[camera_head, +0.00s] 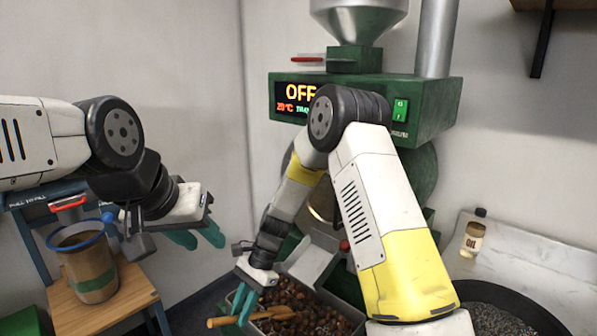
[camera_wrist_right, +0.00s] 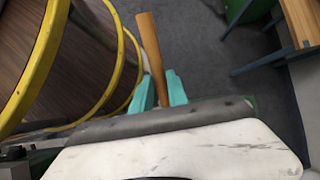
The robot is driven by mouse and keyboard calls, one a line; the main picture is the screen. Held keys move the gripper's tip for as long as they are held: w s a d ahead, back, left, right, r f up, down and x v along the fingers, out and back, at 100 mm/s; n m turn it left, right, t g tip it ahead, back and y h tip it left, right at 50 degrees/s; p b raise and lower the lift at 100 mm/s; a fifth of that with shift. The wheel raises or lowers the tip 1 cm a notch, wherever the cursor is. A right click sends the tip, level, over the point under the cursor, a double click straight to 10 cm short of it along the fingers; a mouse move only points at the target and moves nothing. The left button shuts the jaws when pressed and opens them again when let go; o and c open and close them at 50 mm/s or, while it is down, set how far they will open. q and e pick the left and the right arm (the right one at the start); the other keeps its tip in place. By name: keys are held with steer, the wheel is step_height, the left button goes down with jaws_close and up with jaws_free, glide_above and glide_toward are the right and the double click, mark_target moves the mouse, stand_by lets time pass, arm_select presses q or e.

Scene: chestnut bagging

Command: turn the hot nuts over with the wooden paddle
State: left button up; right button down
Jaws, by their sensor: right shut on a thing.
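Brown nuts (camera_head: 305,300) fill the grey tray (camera_head: 352,316) below the green machine. My right gripper (camera_head: 244,304) is at the tray's left side, its teal fingers shut on the wooden paddle (camera_head: 222,321). The paddle lies roughly level across the nuts, its far end among them; I cannot tell how deep. In the right wrist view, the paddle's handle (camera_wrist_right: 150,45) sticks out from between the fingers. My left gripper (camera_head: 198,238) is empty, its two teal fingers apart, in the air left of the tray.
The green machine (camera_head: 432,115) shows OFF and stands behind my right arm. A bucket with a blue rim (camera_head: 92,284) stands on a wooden stand (camera_head: 130,292) at the left.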

steer(key=shift+r, duration=3.65)
